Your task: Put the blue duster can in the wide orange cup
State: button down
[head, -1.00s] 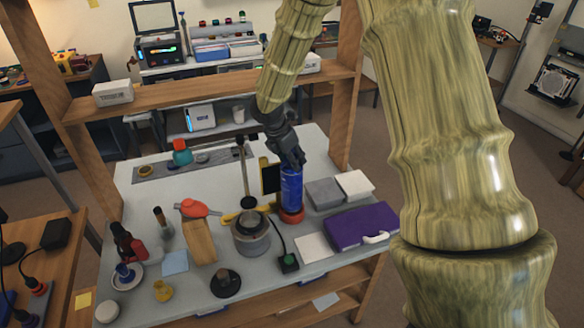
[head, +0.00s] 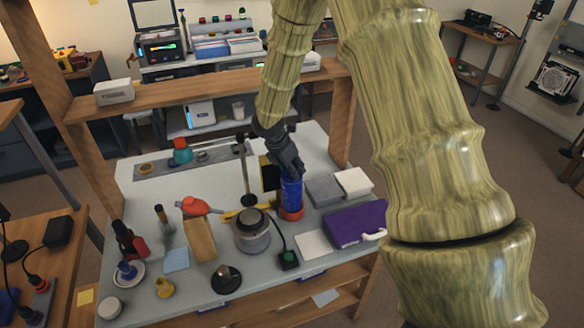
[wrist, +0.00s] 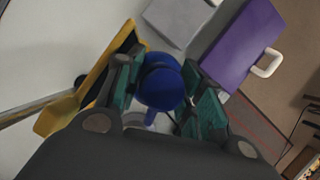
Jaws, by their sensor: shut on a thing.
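The blue duster can (head: 291,190) stands about upright at the right of the middle of the table. My gripper (head: 290,174) is shut on its upper part from above. The wrist view shows the blue can (wrist: 161,85) between the two teal-padded fingers (wrist: 158,95). The orange cup (head: 291,214) is directly below the can in the head view, and the can's lower end appears to be inside its rim. I cannot tell whether the can touches the cup's bottom. The cup is hidden in the wrist view.
A purple case (head: 356,224) with a white handle and grey and white boxes (head: 323,190) lie close to the right. A yellow-edged black panel (head: 269,176) is just left of the can. A grey pot-like device (head: 251,236) stands front-left.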

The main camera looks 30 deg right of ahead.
jog(key=c, duration=1.2)
grip_release()
jog(key=shift+f, duration=0.1)
jog(key=b+v, duration=0.2)
jog(key=v, duration=1)
